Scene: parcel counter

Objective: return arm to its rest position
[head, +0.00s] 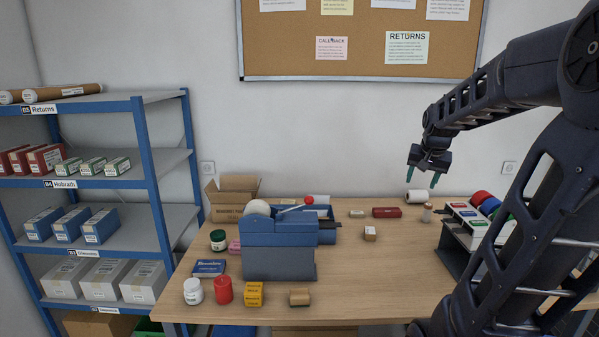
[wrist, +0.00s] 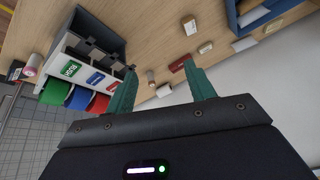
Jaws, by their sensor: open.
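My gripper (head: 422,180) hangs at the end of my arm, above the right rear part of the wooden counter (head: 390,270) in the head view. Its two green fingertips point down and stand apart, with nothing between them. In the wrist view my gripper (wrist: 160,92) also shows open and empty, with the counter beyond it. A white roll (head: 417,196) lies on the counter below the fingers, apart from them. My arm reaches in from the right and hides part of the counter's right side.
A blue-grey dispenser (head: 278,262) stands at the counter's middle left, with jars and small boxes around it. A sorter with coloured rolls (head: 467,215) stands at the right. A blue shelf (head: 145,150) is at the left. The front middle of the counter is clear.

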